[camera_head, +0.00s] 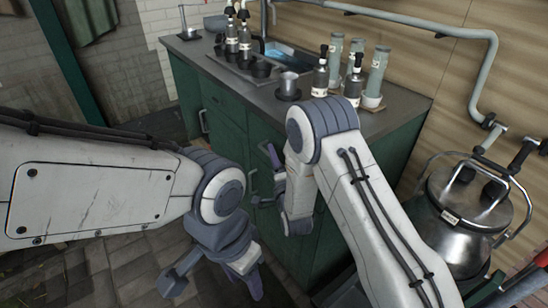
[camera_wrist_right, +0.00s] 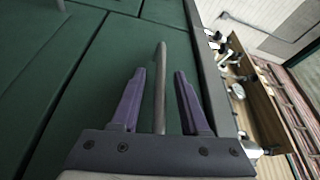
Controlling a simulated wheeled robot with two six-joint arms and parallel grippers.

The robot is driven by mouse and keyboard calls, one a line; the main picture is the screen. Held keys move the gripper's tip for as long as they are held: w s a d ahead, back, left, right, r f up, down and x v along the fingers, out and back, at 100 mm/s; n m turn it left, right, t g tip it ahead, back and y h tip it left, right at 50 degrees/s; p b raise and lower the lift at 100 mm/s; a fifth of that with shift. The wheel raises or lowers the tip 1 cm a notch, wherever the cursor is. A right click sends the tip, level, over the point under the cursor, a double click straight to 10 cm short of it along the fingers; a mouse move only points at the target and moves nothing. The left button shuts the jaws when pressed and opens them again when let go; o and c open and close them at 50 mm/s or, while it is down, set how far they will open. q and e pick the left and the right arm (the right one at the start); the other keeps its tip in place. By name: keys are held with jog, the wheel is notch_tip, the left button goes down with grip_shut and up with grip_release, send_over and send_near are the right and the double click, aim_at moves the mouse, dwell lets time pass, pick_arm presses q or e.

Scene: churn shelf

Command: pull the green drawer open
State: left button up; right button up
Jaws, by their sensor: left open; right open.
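The green drawer (camera_head: 262,138) is in the dark green cabinet under the counter in the head view and looks closed; my right arm hides part of it. In the right wrist view its front (camera_wrist_right: 117,58) fills the middle, with a grey bar handle (camera_wrist_right: 160,88). My right gripper (camera_head: 263,180) is at the cabinet front. In the wrist view its two purple fingers (camera_wrist_right: 158,102) are open, one on each side of the handle, with gaps showing; I cannot tell the depth. My left gripper (camera_head: 213,284) is open and empty, low over the paving, away from the cabinet.
The counter (camera_head: 225,72) carries a sink, dark pump bottles (camera_head: 320,77), pale green bottles (camera_head: 378,70) and a metal cup (camera_head: 288,87). A shiny metal churn (camera_head: 465,210) stands right of the cabinet. The paved floor (camera_head: 130,262) in front is clear.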

grip_shut()
dwell(1.3)
